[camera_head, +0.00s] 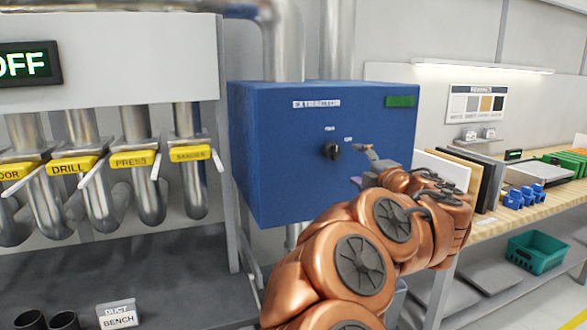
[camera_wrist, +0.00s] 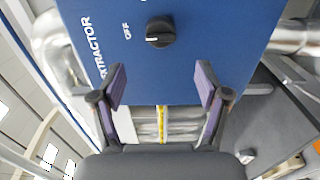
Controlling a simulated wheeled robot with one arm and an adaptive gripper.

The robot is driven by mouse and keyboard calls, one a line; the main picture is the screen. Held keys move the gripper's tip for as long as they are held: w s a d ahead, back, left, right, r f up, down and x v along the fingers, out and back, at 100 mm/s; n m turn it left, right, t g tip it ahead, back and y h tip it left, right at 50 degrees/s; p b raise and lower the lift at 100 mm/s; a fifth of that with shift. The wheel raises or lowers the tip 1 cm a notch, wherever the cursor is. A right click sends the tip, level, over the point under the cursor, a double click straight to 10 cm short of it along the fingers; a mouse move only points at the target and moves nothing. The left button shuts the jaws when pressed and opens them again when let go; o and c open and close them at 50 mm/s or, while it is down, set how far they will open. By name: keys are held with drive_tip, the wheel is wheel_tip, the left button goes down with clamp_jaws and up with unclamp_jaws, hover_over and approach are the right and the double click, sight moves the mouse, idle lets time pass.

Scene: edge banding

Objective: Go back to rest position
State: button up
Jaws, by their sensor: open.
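My gripper (camera_wrist: 165,92) is open and empty in the wrist view, its two purple-padded fingers apart in front of the blue extractor box (camera_wrist: 225,30). The black knob (camera_wrist: 160,32) on the box stands beyond the fingertips and apart from them, near an OFF mark. In the head view my copper arm reaches up to the right of the blue box (camera_head: 275,165). The gripper there (camera_head: 366,165) is partly hidden by my wrist and is just right of the black knob (camera_head: 331,150).
At left, pipes carry yellow labelled gates (camera_head: 133,159) below a sign reading OFF (camera_head: 28,64). At right, a wooden bench (camera_head: 490,225) holds upright panels, blue parts (camera_head: 524,196) and green bins (camera_head: 565,164). A teal crate (camera_head: 536,252) sits on the shelf below.

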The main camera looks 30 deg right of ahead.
drive_tip(key=shift+r, duration=0.1)
drive_tip(key=s+d+r+m+g+h+p, duration=0.1)
drive_tip(key=s+d+r+m+g+h, duration=0.25)
drive_tip(key=m+h, duration=0.5)
drive_tip(key=s+f+m+g+p, duration=0.1)
drive_tip(key=s+f+m+g, duration=0.3)
drive_tip(key=m, duration=0.3)
drive_tip(key=s+a+f+m+g+y+p, duration=0.1)
drive_tip(key=s+a+f+m+g+y, duration=0.15)
drive_tip(key=s+a+f, duration=0.5)
drive_tip(key=s+a+f+m+g+y, duration=0.1)
drive_tip(key=s+a+f+g+y, duration=0.3)
drive_tip(key=a+f, duration=0.6)
drive_tip(key=s+a+f+n+g+y, duration=0.1)
drive_tip(key=s+a+f+g, duration=0.2)
drive_tip(key=s+a, duration=0.4)
drive_tip(key=s+a+f+g+y+p, duration=0.1)
drive_tip(key=s+a+f+g+y, duration=0.1)
drive_tip(key=s+a, duration=0.5)
drive_tip(key=s+f, duration=0.1)
drive_tip(key=s, duration=0.2)
drive_tip(key=shift+f+n+g+y, duration=0.3)
drive_tip(key=shift+f+n+g, duration=0.1)
